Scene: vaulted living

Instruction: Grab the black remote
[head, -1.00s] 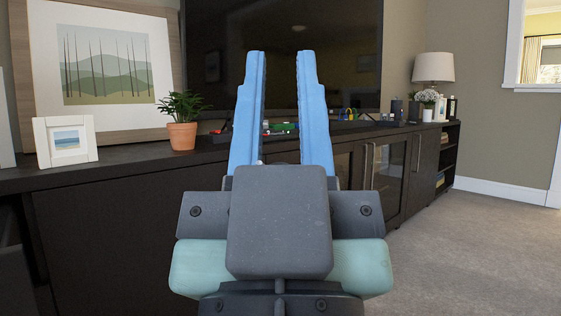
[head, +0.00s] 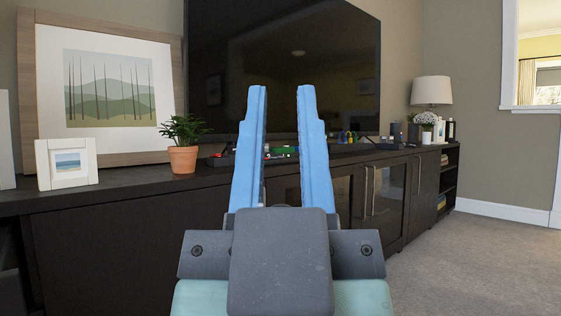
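My gripper (head: 281,90) is in the middle of the head view, pointing up and away. Its two blue fingers are apart, with nothing visible between them. It appears in front of a long dark cabinet (head: 120,225). I cannot clearly make out a black remote. Small dark and coloured items lie on the cabinet top behind the fingers, including a dark item (head: 221,159) just left of the left finger and a green item (head: 284,150) between the fingers. The fingers hide part of this area.
A potted plant (head: 183,160), a small white frame (head: 67,163) and a large framed picture (head: 109,90) stand at left. A large television (head: 225,60) is behind. A lamp (head: 431,91) and white flowers (head: 427,119) stand at right. Carpet (head: 470,265) at right is clear.

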